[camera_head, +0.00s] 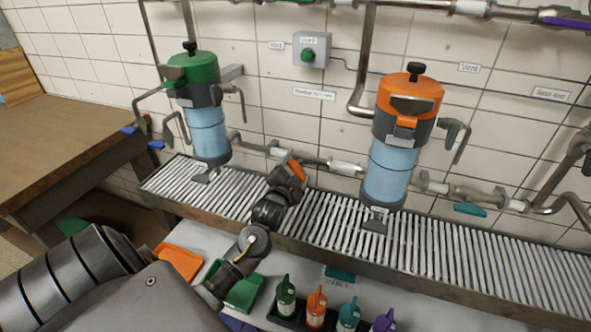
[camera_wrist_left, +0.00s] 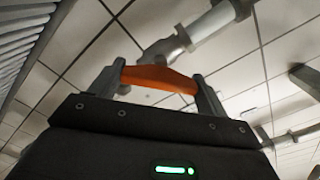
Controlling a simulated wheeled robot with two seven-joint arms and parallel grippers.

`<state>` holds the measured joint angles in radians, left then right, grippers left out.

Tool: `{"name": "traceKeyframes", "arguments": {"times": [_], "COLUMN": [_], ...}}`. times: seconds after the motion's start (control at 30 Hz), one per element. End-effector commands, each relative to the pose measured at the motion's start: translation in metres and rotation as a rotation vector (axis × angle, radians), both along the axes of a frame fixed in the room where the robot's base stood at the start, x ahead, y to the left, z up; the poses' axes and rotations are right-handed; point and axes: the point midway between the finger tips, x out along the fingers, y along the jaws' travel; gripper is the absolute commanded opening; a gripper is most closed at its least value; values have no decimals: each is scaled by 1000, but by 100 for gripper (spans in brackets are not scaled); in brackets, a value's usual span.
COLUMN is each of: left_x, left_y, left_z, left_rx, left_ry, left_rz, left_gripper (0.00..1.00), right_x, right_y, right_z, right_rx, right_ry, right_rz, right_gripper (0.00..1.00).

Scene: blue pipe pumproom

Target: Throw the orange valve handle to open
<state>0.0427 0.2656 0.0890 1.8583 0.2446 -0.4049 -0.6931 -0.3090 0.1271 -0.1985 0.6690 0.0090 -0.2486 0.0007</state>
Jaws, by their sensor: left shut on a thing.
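The orange valve handle (camera_head: 298,170) is on the low wall pipe between the two canisters. It also shows in the left wrist view (camera_wrist_left: 160,79), spanning from one finger to the other, with a grey pipe fitting (camera_wrist_left: 166,50) just behind it. My left gripper (camera_head: 289,173) reaches up over the slatted rack and is shut on the handle; its fingertips also show in the left wrist view (camera_wrist_left: 158,76). The gripper hides part of the valve in the head view, so the handle's exact angle to the pipe is unclear. My right gripper is out of view.
A teal valve handle (camera_head: 470,210) is farther right. Several coloured bottles, including an orange one (camera_head: 316,308), stand on the front bench.

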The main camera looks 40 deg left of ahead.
Motion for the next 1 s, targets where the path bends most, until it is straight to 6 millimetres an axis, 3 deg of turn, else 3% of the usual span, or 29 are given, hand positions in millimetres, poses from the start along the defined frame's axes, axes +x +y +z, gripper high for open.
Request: {"name": "traceKeyframes", "arguments": {"times": [0.7, 1.0], "left_x": [0, 0], "left_y": [0, 0], "left_z": [2, 1], "left_rx": [-593, -764], "left_ry": [-203, -265], "left_rz": [1, 0], "left_gripper": [54, 54], "right_x": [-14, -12], "right_y": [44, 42], "right_z": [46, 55], "right_rx": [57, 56], "right_ry": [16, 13], "right_rz": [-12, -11], "right_gripper": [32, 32]}}
